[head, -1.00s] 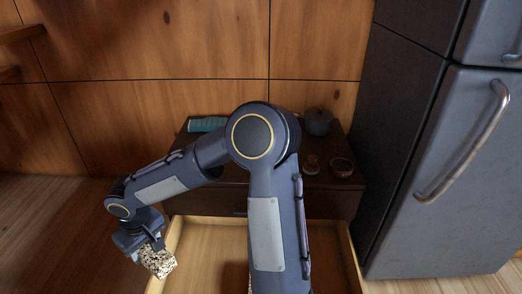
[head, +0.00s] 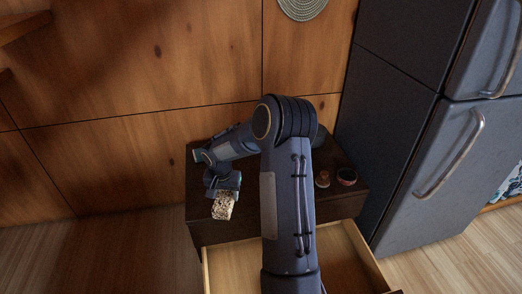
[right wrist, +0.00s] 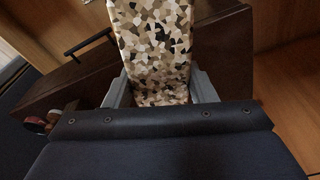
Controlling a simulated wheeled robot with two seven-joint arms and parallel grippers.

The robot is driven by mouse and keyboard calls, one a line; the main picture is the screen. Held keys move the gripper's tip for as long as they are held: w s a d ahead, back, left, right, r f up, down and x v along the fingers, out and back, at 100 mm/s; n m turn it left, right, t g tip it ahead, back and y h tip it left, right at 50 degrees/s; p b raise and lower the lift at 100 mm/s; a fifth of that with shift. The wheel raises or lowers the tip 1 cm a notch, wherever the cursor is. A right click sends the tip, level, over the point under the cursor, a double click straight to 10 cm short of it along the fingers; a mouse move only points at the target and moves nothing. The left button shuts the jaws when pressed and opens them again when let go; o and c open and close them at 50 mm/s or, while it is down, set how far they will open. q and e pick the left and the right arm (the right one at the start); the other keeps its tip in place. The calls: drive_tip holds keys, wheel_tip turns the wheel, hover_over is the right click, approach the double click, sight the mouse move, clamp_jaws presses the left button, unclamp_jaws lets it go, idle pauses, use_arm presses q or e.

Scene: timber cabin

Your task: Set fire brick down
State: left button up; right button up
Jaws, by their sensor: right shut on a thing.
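The fire brick (head: 223,206) is a block with a cream, tan and black speckled pattern. My right gripper (head: 228,190) is shut on it and holds it over the front left part of the dark cabinet top (head: 204,211). In the right wrist view the brick (right wrist: 150,40) sits between the two grey fingers and points away from the palm. I cannot tell whether the brick touches the cabinet top. My left gripper is not in view.
An open, light wooden drawer (head: 234,262) juts out below the cabinet top. A small brown item (head: 322,179) and a dark red round bowl (head: 346,176) stand at the top's right. A grey fridge (head: 420,150) stands to the right. My arm hides the top's middle.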

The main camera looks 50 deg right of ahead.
drive_tip(key=shift+w+d+r+m, duration=0.15)
drive_tip(key=shift+w+d, duration=0.1)
drive_tip(key=shift+d, duration=0.2)
drive_tip(key=shift+w+d+f+m, duration=0.1)
drive_tip(key=shift+w+d+m, duration=0.1)
drive_tip(key=shift+d, duration=0.25)
drive_tip(key=w+d+f, duration=0.1)
drive_tip(key=w+f, duration=0.2)
drive_tip(key=w, duration=0.1)
drive_tip(key=w+d+f, duration=0.1)
drive_tip(key=w+f, duration=0.2)
drive_tip(key=w, duration=0.1)
drive_tip(key=w+d+f, duration=0.1)
drive_tip(key=w+f, duration=0.2)
drive_tip(key=w, duration=0.1)
drive_tip(key=shift+d, duration=0.25)
drive_tip(key=shift+w+d+f+b, duration=0.1)
drive_tip(key=shift+w+f+b, duration=0.2)
drive_tip(key=shift+f, duration=1.45)
drive_tip(key=shift+f, duration=0.15)
drive_tip(key=o, duration=1.4)
drive_tip(key=shift+s, duration=0.1)
